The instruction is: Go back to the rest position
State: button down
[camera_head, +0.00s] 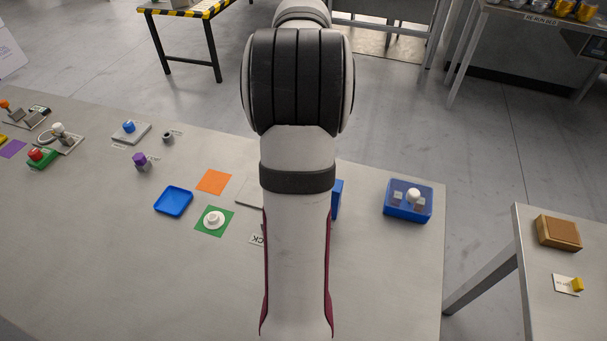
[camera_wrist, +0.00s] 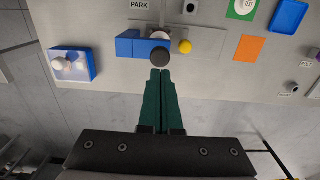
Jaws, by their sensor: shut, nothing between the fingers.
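My gripper (camera_wrist: 160,73) shows in the wrist view with its two green fingers together and nothing between them. Its tips appear just below a dark round knob (camera_wrist: 160,57) of a blue press-like device (camera_wrist: 129,45); I cannot tell whether they touch. A yellow ball (camera_wrist: 185,47) sits at the right of that device, and a white piece partly shows behind the knob. In the head view my own arm hides the gripper and most of the device; only a blue edge (camera_head: 337,200) shows at the arm's right.
The grey table (camera_head: 120,250) also carries a blue box (camera_head: 408,212) with a white ball, a blue tray (camera_head: 173,201), an orange square (camera_head: 214,181) and a green square (camera_head: 205,230) with a white round piece. Bare tabletop lies at front left. A side table (camera_head: 560,315) stands right.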

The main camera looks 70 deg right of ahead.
jog(key=shift+r, duration=0.4)
jog(key=w+a+r+n, duration=0.1)
jog(key=w+a+n, duration=0.35)
jog(key=a, duration=0.75)
jog(key=w+a+r+n, duration=0.1)
jog(key=w+a+r, duration=0.1)
jog(key=w+a, duration=0.7)
jog(key=s+a+f+n, duration=0.1)
jog(key=s+a+n, duration=0.1)
jog(key=s+a, duration=0.2)
jog(key=s+a+f+n+y, duration=0.1)
jog(key=s+a, duration=0.3)
jog(key=a, duration=0.7)
jog(key=s+a+f+n, duration=0.2)
jog(key=s+a+n, duration=0.2)
jog(key=a, duration=0.3)
jog(key=shift+s+a+f+y, duration=0.25)
jog(key=shift+s+f+y, duration=0.1)
jog(key=shift+f+y, duration=0.05)
